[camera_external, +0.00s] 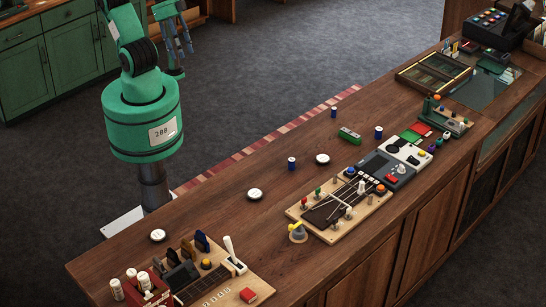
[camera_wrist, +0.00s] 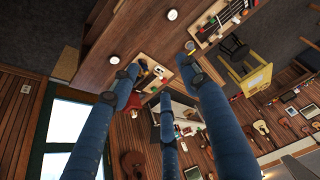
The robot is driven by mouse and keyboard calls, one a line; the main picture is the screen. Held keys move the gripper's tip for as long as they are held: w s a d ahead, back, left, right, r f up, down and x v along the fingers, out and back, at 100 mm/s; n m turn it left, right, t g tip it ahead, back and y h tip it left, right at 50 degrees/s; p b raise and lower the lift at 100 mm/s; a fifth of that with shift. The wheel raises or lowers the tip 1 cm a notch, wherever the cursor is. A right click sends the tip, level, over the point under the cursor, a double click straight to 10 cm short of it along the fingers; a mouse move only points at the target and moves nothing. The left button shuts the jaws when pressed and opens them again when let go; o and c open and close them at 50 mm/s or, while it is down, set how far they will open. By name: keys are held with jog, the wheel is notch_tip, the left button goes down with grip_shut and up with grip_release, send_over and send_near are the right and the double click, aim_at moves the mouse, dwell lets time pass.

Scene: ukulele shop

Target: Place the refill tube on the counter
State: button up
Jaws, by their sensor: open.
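No thing is marked as the refill tube, and I cannot tell which it is. Several white capped tubes (camera_external: 116,289) stand in or beside a red holder (camera_external: 155,298) at the near left end of the wooden counter (camera_external: 225,205). Short blue cylinders (camera_external: 291,164) stand upright farther along the counter. My gripper (camera_external: 178,42) is raised beyond the counter's far edge, away from these things. Its blue fingers are spread and empty in the wrist view (camera_wrist: 160,75).
White discs (camera_external: 255,194) and a green block (camera_external: 349,135) lie on the counter. A stringed neck on a board (camera_external: 340,205) and a grey device (camera_external: 385,170) fill the middle right. Bare wood shows between the discs. A yellow stool (camera_wrist: 252,75) stands on the floor.

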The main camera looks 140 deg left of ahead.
jog(key=shift+s+a+f+n, duration=0.15)
jog(key=shift+s+a+f, duration=0.1)
jog(key=shift+s, duration=0.35)
jog(key=shift+s+a+f+n, duration=0.15)
jog(key=shift+s+a, duration=0.1)
jog(key=shift+s, duration=0.3)
notch_tip(320, 180, down, 19)
jog(key=b, duration=1.9)
